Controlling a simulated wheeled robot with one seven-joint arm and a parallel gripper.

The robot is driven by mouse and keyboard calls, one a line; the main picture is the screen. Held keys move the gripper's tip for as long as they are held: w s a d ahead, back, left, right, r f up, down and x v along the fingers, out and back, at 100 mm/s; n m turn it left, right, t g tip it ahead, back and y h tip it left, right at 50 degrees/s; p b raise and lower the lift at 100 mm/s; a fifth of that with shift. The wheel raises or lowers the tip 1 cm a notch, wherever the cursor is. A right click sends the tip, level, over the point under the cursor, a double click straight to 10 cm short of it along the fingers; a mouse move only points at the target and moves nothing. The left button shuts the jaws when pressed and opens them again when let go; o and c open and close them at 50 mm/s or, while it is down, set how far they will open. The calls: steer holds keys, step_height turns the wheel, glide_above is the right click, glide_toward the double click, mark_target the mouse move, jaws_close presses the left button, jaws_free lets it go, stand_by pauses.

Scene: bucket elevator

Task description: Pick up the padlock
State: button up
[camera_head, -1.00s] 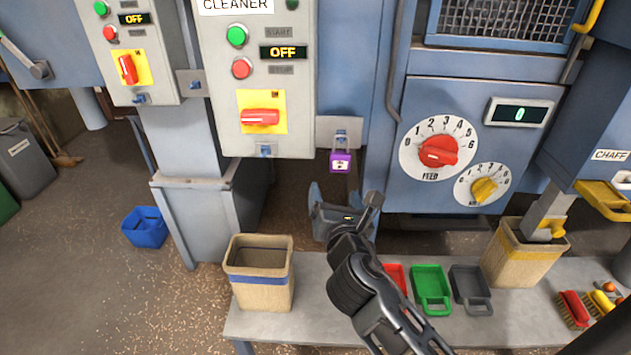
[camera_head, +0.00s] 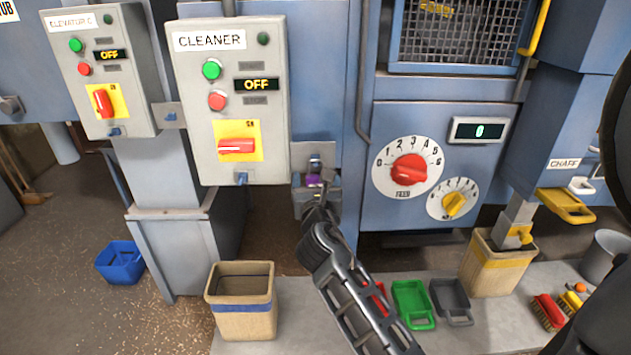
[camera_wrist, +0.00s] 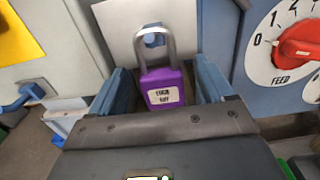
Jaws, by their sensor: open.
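The purple padlock (camera_wrist: 163,88) hangs by its silver shackle from a blue peg on a grey plate in the wrist view. It has a white label on its front. In the head view the padlock (camera_head: 313,181) is mostly hidden behind my gripper (camera_head: 317,194). In the wrist view my gripper (camera_wrist: 167,92) is open, with one blue finger on each side of the padlock. The padlock sits between the fingers, with a gap visible on both sides.
The CLEANER panel (camera_head: 231,105) stands left of the padlock, and the feed dial panel (camera_head: 423,205) is to its right. Below is a bench (camera_head: 300,315) with a beige bin (camera_head: 240,315) and several scoops. A blue crate (camera_head: 120,262) is on the floor.

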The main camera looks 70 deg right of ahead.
steer(key=shift+c, duration=0.3)
steer(key=c, duration=1.1)
steer(key=shift+c, duration=0.2)
steer(key=shift+r, duration=0.1)
steer(key=shift+r, duration=0.6)
steer(key=b+v, duration=0.2)
steer(key=v, duration=1.6)
steer(key=w+a+f+n+t+y, duration=0.3)
steer(key=w+a+t, duration=0.1)
steer(key=w, duration=0.2)
steer(key=w+a+f+n+t+y, duration=0.3)
steer(key=w+a+f+t, duration=0.1)
steer(key=w, duration=0.3)
steer(key=w+a+f+n+t+y, duration=0.1)
steer(key=w+a+f+n+y, duration=0.2)
steer(key=a+y, duration=0.2)
steer(key=w+a+f+n+t+y, duration=0.2)
steer(key=w+a+f+n+y, duration=0.2)
steer(key=a, duration=0.5)
steer(key=shift+w+n+y, duration=0.3)
steer(key=shift+y, duration=0.5)
